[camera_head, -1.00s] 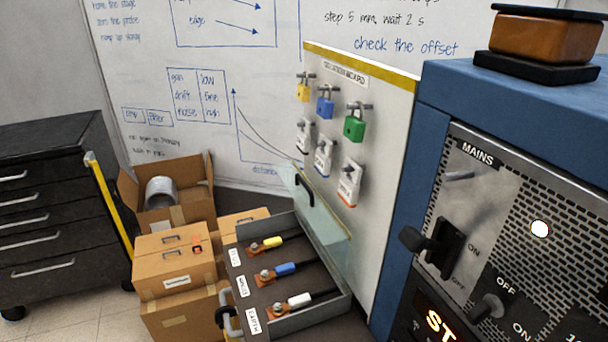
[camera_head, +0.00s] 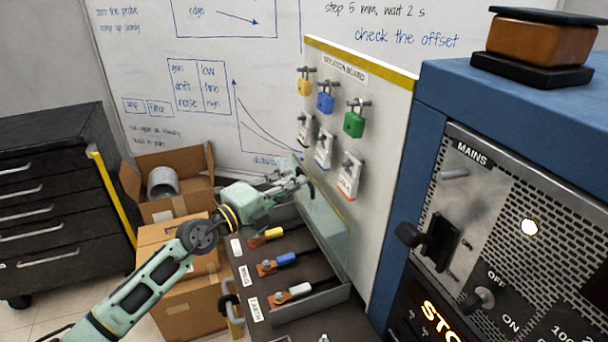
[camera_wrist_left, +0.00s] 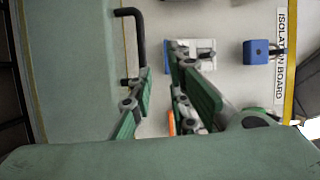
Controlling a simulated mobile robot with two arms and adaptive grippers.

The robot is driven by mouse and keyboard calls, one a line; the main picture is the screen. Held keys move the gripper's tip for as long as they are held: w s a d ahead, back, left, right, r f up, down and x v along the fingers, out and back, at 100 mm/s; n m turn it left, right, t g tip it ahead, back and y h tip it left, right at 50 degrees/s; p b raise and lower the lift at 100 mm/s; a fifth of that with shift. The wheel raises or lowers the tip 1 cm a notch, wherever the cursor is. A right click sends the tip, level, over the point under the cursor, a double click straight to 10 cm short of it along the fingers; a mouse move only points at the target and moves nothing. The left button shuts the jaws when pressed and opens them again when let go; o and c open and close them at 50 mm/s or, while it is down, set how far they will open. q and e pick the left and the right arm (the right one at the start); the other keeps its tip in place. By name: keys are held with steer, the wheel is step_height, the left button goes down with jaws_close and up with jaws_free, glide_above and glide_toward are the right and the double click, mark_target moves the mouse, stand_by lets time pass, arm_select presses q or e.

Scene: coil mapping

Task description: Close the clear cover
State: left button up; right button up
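The clear cover (camera_head: 334,240) stands raised along the right side of a grey open box (camera_head: 312,303). My right gripper is not in view.
The box holds cables with yellow, blue and white (camera_head: 300,289) sleeves. The isolation board (camera_head: 385,110) with padlocks and tags stands close behind the cover. A blue cabinet (camera_head: 400,205) with switches is on the right. Cardboard boxes (camera_head: 160,237) stand on the left.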

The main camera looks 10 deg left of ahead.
mark_target(304, 174)
arm_select(q)
steer(key=shift+m+g+y, duration=0.6)
steer(key=shift+m+g, duration=0.1)
steer(key=w+f, duration=0.1)
steer(key=w, duration=0.1)
steer(key=w+d, duration=0.1)
steer(key=w, duration=0.2)
steer(key=w+d+f, duration=0.1)
steer(key=w, duration=0.2)
steer(key=shift+f, duration=0.3)
steer(key=shift+a, duration=0.1)
steer(key=shift+c, duration=0.2)
jaws_close()
